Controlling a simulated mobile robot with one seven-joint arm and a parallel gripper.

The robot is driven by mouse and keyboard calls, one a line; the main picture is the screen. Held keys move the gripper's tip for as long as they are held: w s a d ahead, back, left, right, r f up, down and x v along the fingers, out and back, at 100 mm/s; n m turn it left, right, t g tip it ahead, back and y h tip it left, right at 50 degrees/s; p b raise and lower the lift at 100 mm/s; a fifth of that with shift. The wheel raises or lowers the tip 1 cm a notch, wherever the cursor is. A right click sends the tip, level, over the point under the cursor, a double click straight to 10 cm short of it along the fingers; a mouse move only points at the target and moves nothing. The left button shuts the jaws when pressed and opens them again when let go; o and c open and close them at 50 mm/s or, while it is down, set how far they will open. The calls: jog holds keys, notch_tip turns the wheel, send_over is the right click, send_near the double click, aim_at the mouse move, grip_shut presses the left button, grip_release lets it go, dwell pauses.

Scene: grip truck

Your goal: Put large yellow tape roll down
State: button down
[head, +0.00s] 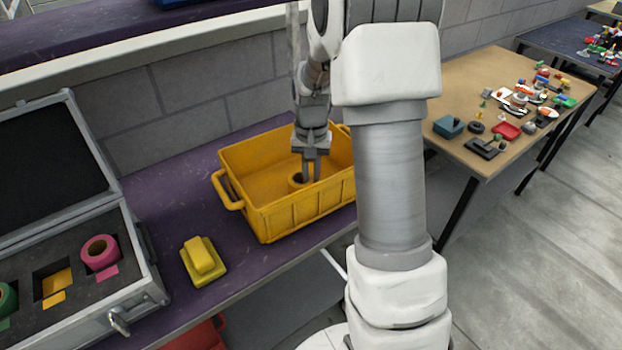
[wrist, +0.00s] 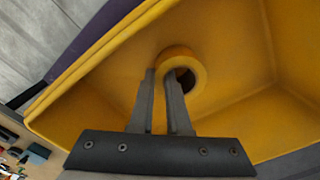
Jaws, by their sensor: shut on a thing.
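The large yellow tape roll (head: 297,181) is inside the yellow crate (head: 285,219). My gripper (head: 311,178) reaches down into the crate and is shut on the roll. In the wrist view the roll (wrist: 198,68) shows its dark centre hole, with one finger of my gripper (wrist: 167,80) outside the ring and the other at the hole. The roll is close to the crate's floor; I cannot tell whether it touches it. The crate holds nothing else that I can see.
An open grey case (head: 137,305) with a pink roll (head: 99,252), a green roll (head: 5,298) and an empty yellow-marked slot (head: 56,283) stands at left. A yellow block (head: 203,262) lies on the purple bench (head: 175,205). A cluttered wooden table (head: 455,85) stands at right.

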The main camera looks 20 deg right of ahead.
jog(key=shift+f, duration=0.45)
jog(key=shift+f, duration=0.2)
jog(key=c, duration=0.9)
grip_release()
jog(key=shift+o, duration=0.2)
jog(key=shift+r, duration=0.1)
